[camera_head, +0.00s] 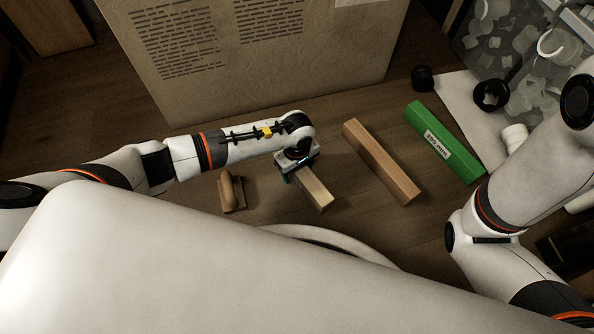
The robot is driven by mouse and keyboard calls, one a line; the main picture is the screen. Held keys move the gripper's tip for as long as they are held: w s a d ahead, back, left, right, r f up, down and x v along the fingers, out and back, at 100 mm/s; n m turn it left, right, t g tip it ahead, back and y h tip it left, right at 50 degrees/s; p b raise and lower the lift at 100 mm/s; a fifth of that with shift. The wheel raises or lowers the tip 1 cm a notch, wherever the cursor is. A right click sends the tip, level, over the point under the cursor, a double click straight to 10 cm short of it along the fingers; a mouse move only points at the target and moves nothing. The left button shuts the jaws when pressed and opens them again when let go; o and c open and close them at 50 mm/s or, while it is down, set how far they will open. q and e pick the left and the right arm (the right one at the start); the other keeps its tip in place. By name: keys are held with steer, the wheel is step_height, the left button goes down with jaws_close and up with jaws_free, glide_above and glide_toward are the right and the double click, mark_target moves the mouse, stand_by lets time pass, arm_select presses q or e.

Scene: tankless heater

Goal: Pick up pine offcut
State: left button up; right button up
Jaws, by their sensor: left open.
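A pale wooden block, which looks like the pine offcut (316,191), lies on the wooden floor near the middle of the camera_head view. My left gripper (296,172) reaches in from the left and points down over the block's far end. Its jaws are open, and the gripper hides that end of the block. I cannot tell whether the fingers touch it. My right arm shows at the right, but its gripper is out of view.
A longer brown wooden bar (381,162) and a green block with a white label (445,143) lie to the right. A small wooden block with a rounded handle (231,191) lies to the left. A large cardboard-coloured box (270,60) stands behind.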

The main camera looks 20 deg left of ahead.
arm_select(q)
steer(key=shift+c, duration=0.2)
steer(key=shift+r, duration=0.1)
steer(key=c, duration=1.2)
step_height(320, 180, up, 9)
steer(key=p, duration=0.6)
steer(key=shift+p, duration=0.35)
steer(key=shift+r, duration=0.45)
steer(key=shift+r+p, duration=0.15)
steer(key=shift+p, duration=0.15)
